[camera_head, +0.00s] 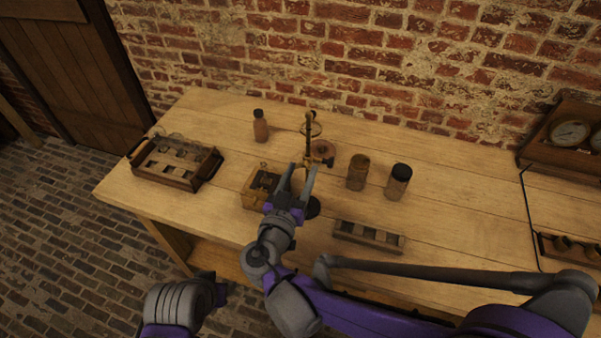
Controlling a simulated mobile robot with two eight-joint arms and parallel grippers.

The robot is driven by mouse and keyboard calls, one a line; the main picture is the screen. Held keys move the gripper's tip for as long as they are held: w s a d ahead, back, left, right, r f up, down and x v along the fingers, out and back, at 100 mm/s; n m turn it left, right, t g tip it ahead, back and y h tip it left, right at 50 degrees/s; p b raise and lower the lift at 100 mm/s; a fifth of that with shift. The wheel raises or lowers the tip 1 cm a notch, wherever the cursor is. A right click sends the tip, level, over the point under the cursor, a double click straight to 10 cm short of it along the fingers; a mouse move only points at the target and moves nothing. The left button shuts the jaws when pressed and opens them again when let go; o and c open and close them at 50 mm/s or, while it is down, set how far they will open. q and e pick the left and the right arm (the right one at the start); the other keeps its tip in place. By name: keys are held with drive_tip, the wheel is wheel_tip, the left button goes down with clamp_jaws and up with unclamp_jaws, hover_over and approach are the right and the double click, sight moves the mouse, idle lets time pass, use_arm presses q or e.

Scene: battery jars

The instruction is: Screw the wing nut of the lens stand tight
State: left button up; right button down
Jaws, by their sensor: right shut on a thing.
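The lens stand (308,143) stands upright near the middle of the bench, a thin brass-coloured post with a ring-shaped lens (312,129) near its top. My right gripper (303,169) reaches it from the front. Its two fingers are shut at the lower part of the post, where the wing nut is. The wing nut itself is too small and covered to make out between the fingertips. A dark round foot (313,207) shows just right of my gripper.
A wooden box (251,191) stands close left of my right gripper. A tray with jars (165,182) is at the left. A brown bottle (261,128) stands behind; two jars (357,174) (399,181) stand right. A slotted rack (368,237) lies in front.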

drive_tip(key=shift+c, duration=1.4)
unclamp_jaws()
drive_tip(key=shift+s, duration=0.1)
drive_tip(key=v, duration=1)
drive_tip(key=shift+s+b, duration=0.35)
drive_tip(key=shift+b, duration=0.1)
drive_tip(key=shift+a, duration=0.1)
